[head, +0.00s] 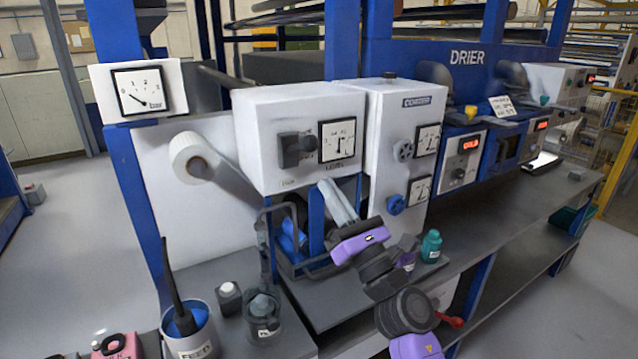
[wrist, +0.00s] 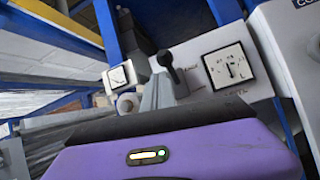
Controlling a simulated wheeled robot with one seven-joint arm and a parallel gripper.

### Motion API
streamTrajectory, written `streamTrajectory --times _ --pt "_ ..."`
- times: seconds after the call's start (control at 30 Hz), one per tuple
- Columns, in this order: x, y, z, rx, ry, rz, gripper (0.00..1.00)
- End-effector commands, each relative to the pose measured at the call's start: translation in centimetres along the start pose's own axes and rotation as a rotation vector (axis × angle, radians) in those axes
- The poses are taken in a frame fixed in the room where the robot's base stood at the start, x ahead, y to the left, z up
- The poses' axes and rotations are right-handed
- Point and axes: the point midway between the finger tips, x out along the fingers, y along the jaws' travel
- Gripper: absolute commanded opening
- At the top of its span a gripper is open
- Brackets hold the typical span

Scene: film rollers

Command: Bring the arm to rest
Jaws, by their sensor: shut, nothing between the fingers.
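My gripper (head: 328,186) is in the head view, in front of the white panel box marked LEVEL (head: 270,110). Its pale fingers are together and empty, pointing up and left below the box's dark lever (head: 296,148) and dial (head: 341,140). I cannot tell the exact gap between fingertips and box. My purple and black arm is bent, rising from the bottom right. In the wrist view, my gripper (wrist: 160,90) shows beyond the purple wrist housing, with the dark lever (wrist: 169,66) and the dial (wrist: 230,68) behind it.
A beaker (head: 263,315) and a bucket (head: 190,335) stand at lower left. A white roll (head: 192,155) hangs behind.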

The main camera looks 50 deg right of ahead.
Motion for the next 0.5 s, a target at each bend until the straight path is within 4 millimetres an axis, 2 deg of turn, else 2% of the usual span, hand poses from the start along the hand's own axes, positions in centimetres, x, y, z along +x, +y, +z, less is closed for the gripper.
streamTrajectory --times 0.17,0.5 --pt "-0.73 0.07 0.59 -0.002 0.001 -0.001 0.0" --pt "-0.76 0.08 0.58 -0.001 0.001 0.0 0.0"
